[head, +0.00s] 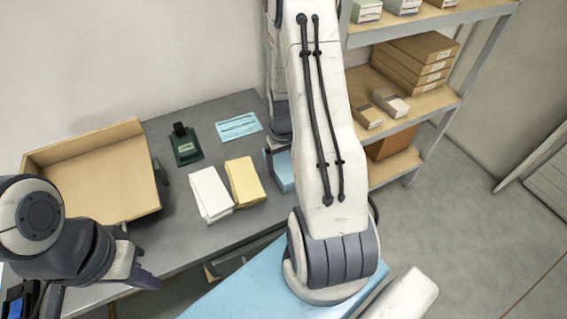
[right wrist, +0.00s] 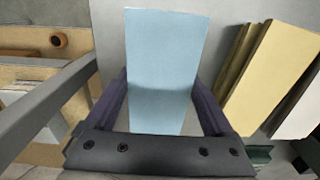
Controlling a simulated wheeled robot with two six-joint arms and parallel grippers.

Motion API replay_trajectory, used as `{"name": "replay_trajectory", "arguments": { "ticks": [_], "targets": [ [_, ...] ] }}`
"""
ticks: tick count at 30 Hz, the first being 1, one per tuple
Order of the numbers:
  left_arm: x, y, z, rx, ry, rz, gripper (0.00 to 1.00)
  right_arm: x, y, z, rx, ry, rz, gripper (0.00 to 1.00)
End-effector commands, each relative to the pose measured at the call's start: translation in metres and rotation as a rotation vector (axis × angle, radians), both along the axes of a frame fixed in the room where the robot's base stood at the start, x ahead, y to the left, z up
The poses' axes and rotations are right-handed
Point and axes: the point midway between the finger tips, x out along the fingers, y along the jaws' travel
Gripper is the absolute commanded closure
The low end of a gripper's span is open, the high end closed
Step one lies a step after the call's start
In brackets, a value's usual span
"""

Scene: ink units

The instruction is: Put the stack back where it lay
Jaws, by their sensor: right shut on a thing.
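A light blue stack (right wrist: 165,60) is between the fingers of my right gripper (right wrist: 160,88) in the right wrist view. The right gripper is shut on it. In the head view a part of the light blue stack (head: 284,172) shows beside my right arm, near the table's right edge; that arm hides the rest and the right gripper. I cannot tell whether the stack touches the table. A yellow stack (head: 245,181) and a white stack (head: 209,192) lie side by side to its left. My left gripper (head: 102,288) is at lower left, fingers apart and empty.
The grey table (head: 222,112) also bears an open tan tray (head: 90,165) at left, a dark green stamp-like object (head: 184,146) and a light blue printed sheet (head: 238,126) at the back. A shelf unit (head: 425,103) with boxes stands at right.

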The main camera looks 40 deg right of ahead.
Motion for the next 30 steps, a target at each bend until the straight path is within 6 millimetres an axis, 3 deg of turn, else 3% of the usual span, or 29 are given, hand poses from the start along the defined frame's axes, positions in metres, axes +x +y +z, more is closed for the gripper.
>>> {"name": "replay_trajectory", "arguments": {
  "ticks": [4, 5, 6, 17, 30],
  "targets": [
    [0.000, 0.000, -0.003, 0.000, 0.000, 0.000, 1.00, 0.000, 0.000, -0.003, 0.000, 0.000, 0.000, 1.00],
    [0.000, 0.000, -0.003, 0.000, 0.000, 0.000, 1.00, 0.000, 0.000, -0.004, 0.000, 0.000, 0.000, 0.09],
    [0.000, 0.000, -0.002, 0.000, 0.000, 0.000, 1.00, 0.000, 0.000, -0.003, 0.000, 0.000, 0.000, 0.00],
    [0.000, 0.000, 0.000, 0.000, 0.000, 0.000, 1.00, 0.001, -0.001, 0.007, -0.002, -0.004, 0.000, 0.00],
    [0.000, 0.000, -0.004, 0.000, 0.000, 0.000, 1.00, 0.001, -0.001, 0.095, -0.003, -0.005, 0.000, 0.00]
  ]
}}
